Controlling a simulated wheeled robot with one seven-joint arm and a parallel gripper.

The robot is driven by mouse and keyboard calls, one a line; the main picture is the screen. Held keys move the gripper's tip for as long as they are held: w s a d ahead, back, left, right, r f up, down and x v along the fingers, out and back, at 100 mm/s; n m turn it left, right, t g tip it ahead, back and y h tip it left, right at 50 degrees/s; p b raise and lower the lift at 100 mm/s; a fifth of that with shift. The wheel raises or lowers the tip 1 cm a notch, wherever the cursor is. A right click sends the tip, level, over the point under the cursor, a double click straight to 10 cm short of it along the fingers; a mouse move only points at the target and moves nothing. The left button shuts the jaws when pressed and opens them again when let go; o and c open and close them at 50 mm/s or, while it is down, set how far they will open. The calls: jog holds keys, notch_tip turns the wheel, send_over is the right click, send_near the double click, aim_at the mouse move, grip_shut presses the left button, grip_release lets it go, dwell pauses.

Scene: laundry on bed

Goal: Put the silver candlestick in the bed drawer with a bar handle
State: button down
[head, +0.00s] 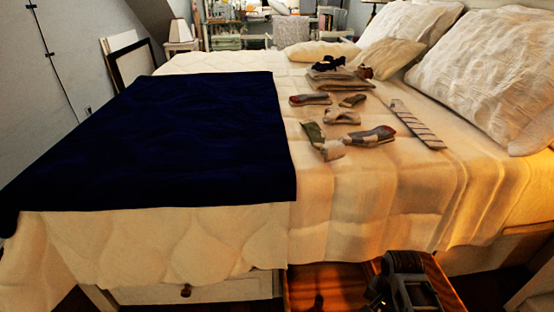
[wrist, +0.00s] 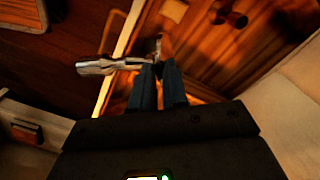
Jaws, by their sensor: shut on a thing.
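My gripper (wrist: 158,72) is shut on the silver candlestick (wrist: 100,66) in the wrist view. The candlestick lies sideways, its free end pointing left across the pale drawer rim. The open wooden drawer (wrist: 205,75) lies beneath and to the right of the fingertips. In the head view, my gripper (head: 400,285) is over the right part of the open drawer (head: 340,282) at the bed's near side. The candlestick cannot be made out there. The drawer's handle is not clearly visible.
A dark shape (head: 318,302) shows in the drawer; I cannot tell what it is. A closed white drawer with a round knob (head: 186,290) is to its left. The bed above holds a dark blue blanket (head: 170,140), folded clothes, socks (head: 372,135), a tie (head: 417,125) and pillows (head: 490,75).

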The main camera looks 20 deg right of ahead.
jog(key=w+a+r+n+b, duration=0.5)
jog(key=w+a+r, duration=0.1)
jog(key=w+a, duration=0.25)
jog(key=a+r+n+b, duration=0.4)
jog(key=a+n+b, duration=0.2)
jog(key=a+n, duration=0.25)
notch_tip(320, 180, up, 16)
jog(key=s+p, duration=0.2)
jog(key=p, duration=2.4)
jog(key=shift+s+f, duration=0.15)
jog(key=shift+s, duration=0.2)
jog(key=shift+m, duration=0.25)
